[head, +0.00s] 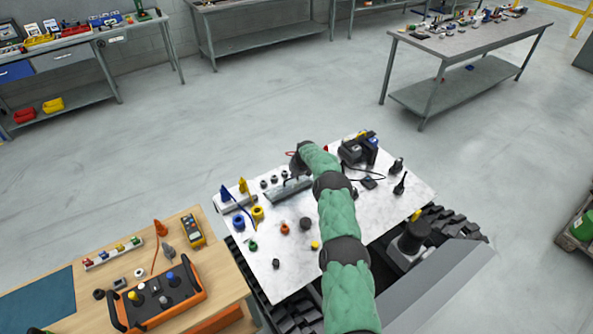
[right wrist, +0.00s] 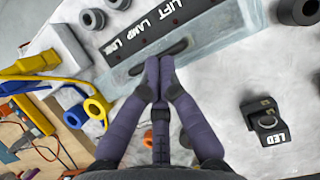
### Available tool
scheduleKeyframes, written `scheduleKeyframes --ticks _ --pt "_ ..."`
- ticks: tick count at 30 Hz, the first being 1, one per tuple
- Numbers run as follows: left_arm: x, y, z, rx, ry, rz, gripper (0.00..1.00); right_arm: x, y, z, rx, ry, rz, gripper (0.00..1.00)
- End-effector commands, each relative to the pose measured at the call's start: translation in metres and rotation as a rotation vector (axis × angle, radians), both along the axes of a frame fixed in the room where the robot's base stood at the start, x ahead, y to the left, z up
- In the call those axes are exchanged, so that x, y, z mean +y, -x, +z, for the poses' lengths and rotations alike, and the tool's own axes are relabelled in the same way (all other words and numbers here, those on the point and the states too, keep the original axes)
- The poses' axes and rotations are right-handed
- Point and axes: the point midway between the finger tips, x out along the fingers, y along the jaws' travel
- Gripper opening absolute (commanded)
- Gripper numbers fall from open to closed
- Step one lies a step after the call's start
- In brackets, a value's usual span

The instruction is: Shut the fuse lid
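The fuse box (head: 289,192) is a long grey case on the pale work board in the head view. In the right wrist view, its black label strip (right wrist: 145,27) reads LIFT, LAMP, LINK. Beside the strip lies the see-through lid (right wrist: 215,22) with a dark bar handle (right wrist: 181,46). I cannot tell whether the lid is fully down. My right gripper (right wrist: 160,62) has its fingertips together at the middle of the handle, seemingly touching it. No part of the handle shows clearly pinched between them. In the head view my right gripper (head: 298,168) is over the box, partly hidden by its arm.
Dark round knobs (right wrist: 92,18), a blue ring (right wrist: 75,116), a yellow ring (right wrist: 96,107) and a block marked LED (right wrist: 268,122) stand around the box. An orange-framed controller (head: 158,298) lies on the wooden table at left. Black devices (head: 358,150) stand at right.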

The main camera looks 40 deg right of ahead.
Motion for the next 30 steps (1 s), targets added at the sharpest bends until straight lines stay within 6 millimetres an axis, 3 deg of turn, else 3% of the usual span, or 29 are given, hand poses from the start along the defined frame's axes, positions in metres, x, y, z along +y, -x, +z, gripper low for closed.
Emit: scheduleKeyframes --ticks 24,30 --pt "0.000 0.000 0.000 0.000 0.000 0.000 0.44 0.003 0.038 0.091 -0.003 0.002 -0.001 0.00" --pt "0.000 0.000 0.000 0.000 0.000 0.000 0.44 0.004 0.045 0.104 -0.001 0.001 0.000 0.00"
